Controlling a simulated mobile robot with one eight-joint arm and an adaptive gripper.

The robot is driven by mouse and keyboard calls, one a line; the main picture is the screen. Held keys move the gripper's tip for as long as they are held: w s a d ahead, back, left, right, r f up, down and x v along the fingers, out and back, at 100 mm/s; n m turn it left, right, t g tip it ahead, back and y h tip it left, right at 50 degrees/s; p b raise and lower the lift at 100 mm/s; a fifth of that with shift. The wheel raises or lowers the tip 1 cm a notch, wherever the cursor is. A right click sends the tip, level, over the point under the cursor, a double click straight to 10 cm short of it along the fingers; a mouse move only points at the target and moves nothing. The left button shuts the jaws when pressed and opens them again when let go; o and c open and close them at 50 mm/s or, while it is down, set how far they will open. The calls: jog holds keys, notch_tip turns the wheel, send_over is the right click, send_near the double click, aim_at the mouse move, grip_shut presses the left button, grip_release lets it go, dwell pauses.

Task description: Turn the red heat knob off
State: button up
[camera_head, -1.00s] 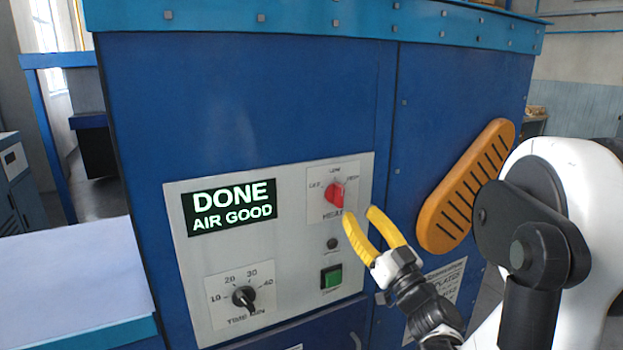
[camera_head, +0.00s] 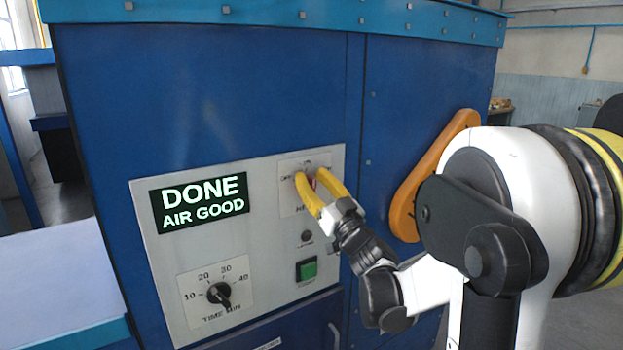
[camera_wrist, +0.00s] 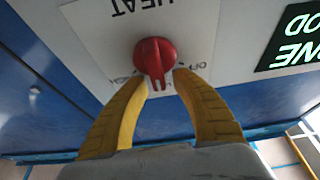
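The red heat knob (camera_wrist: 154,55) is on a pale plate marked HEAT. In the wrist view, which is upside down, its ridge points down between my fingertips, toward the middle mark; the label letters there are partly covered. A little of the red knob (camera_head: 314,182) shows between the fingers in the head view. My gripper (camera_head: 311,176) has its yellow fingers apart at the knob. In the wrist view the fingertips (camera_wrist: 165,79) sit on either side of the knob's pointer end, with a gap visible; I cannot tell whether they touch it.
The grey control panel (camera_head: 265,235) holds a lit display (camera_head: 199,203) reading DONE AIR GOOD, a black time knob (camera_head: 219,294) and a green button (camera_head: 306,270). An orange slotted handle (camera_head: 405,205) is on the blue cabinet to the right. A pale table (camera_head: 60,280) stands at left.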

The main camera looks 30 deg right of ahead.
aim_at(290, 179)
grip_shut()
jog(key=shift+n, duration=0.3)
jog(key=n+y, duration=0.1)
jog(key=n, duration=0.2)
jog(key=a+n+g+y, duration=0.1)
jog(key=n+y, duration=0.1)
jog(key=n, duration=0.1)
jog(key=n+y, duration=0.1)
jog(key=n, duration=0.2)
jog(key=shift+a+f+y+p, duration=0.2)
jog(key=shift+a+y+p, duration=0.1)
jog(key=shift+y, duration=0.1)
jog(key=n+g, duration=0.1)
jog(key=n, duration=0.1)
jog(key=n+y+p, duration=0.1)
jog(key=n, duration=0.1)
jog(key=a+f+n+g+y, duration=0.1)
jog(key=n, duration=0.1)
jog(key=shift+n+g, duration=0.3)
jog(key=shift+o, duration=1.4)
grip_release()
